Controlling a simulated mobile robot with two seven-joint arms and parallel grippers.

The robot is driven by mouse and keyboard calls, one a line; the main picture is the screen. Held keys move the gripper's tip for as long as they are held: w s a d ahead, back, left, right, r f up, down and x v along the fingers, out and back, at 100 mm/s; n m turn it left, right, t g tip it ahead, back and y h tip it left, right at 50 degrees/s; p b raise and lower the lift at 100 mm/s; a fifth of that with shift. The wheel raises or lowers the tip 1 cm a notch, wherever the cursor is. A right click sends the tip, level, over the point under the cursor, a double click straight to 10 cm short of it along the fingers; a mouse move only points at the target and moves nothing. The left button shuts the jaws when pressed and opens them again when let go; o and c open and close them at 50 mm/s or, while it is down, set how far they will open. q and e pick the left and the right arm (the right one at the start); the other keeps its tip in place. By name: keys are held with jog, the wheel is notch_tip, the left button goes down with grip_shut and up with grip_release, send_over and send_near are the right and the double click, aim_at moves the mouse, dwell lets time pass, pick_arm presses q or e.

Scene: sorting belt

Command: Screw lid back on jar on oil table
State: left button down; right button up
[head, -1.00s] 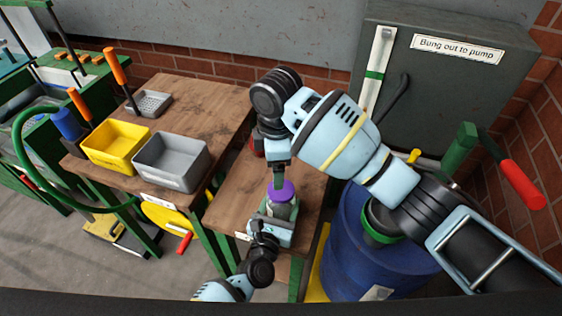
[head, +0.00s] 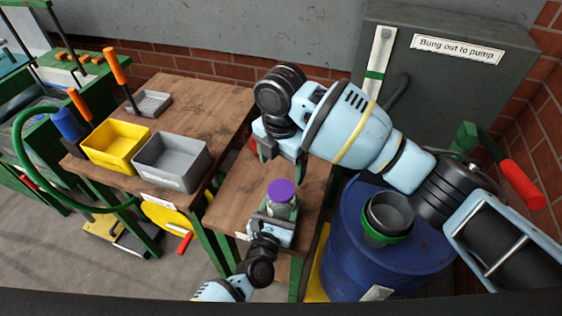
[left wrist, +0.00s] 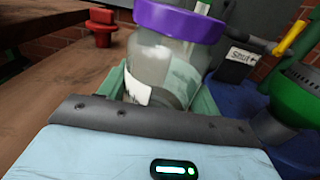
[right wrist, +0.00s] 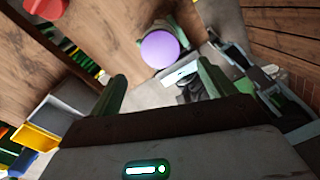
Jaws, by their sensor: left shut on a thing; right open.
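A clear jar (head: 283,210) with a purple lid (head: 281,190) stands upright at the front of the brown wooden table. The lid sits on the jar's mouth; I cannot tell how tightly. My left gripper (left wrist: 160,92) is shut around the jar's body, and the jar (left wrist: 165,65) and lid (left wrist: 180,20) fill the upper left wrist view. My right gripper (head: 281,156) is open and empty, behind and apart from the lid in the head view. In the right wrist view the lid (right wrist: 160,48) appears beyond and between the open fingers (right wrist: 162,88).
A blue drum (head: 350,245) with a green-rimmed funnel (head: 387,235) stands right of the table. A red knob-like object (left wrist: 102,27) is on the table. A yellow bin (head: 112,160) and grey bin (head: 170,178) sit on the left table. A grey cabinet (head: 450,90) stands behind.

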aim_at(281, 189)
jog(key=shift+f, duration=4)
jog(key=c, duration=1.1)
jog(key=shift+m, duration=0.3)
jog(key=shift+c, duration=0.2)
